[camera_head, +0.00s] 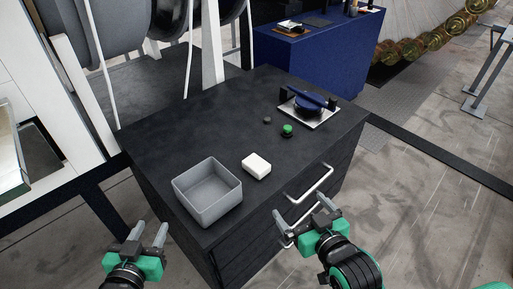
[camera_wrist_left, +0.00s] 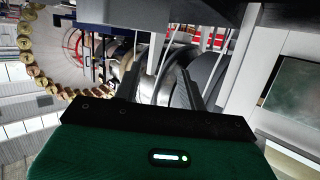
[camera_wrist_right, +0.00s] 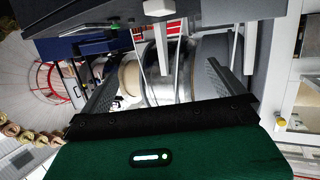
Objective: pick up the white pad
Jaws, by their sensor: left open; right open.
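The white pad (camera_head: 256,166) is a small white block with rounded edges. It lies on the dark cabinet top (camera_head: 190,130), just right of an open grey bin (camera_head: 207,192). My left gripper (camera_head: 149,235) is open and empty, in front of the cabinet's left side and lower left of the bin. My right gripper (camera_head: 307,217) is open and empty, in front of the drawer handles and lower right of the pad. Both grippers are apart from the pad. The wrist views show the open fingers of the left gripper (camera_wrist_left: 160,85) and right gripper (camera_wrist_right: 160,85).
A green button (camera_head: 287,130) and a small dark knob (camera_head: 267,120) sit behind the pad. A silver tray with a blue round item (camera_head: 309,104) stands at the back right. Two drawer handles (camera_head: 309,184) stick out in front. A blue table (camera_head: 325,50) stands beyond.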

